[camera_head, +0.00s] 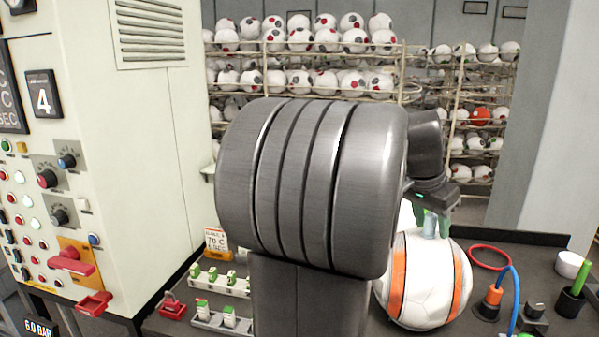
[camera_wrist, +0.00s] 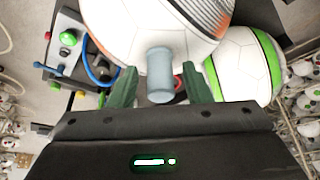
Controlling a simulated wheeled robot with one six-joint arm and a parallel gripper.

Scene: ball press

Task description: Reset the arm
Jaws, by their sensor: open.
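My arm's large grey link fills the middle of the head view and hides much of the bench. My gripper (camera_head: 432,230) points down at the top of a white ball with orange stripes (camera_head: 410,275). In the wrist view, my gripper (camera_wrist: 158,68) has its two green fingers spread apart. A grey-blue cylinder (camera_wrist: 160,78) stands between them, with a gap on each side. The orange-striped ball (camera_wrist: 150,25) is just beyond the cylinder; I cannot tell whether they touch.
A white ball with a green stripe (camera_wrist: 243,65) lies beside it in the wrist view. A red ring (camera_head: 490,257), blue hose (camera_head: 515,295) and white cup (camera_head: 570,264) are at the bench's right. A control cabinet (camera_head: 130,150) stands left; ball racks (camera_head: 405,75) stand behind.

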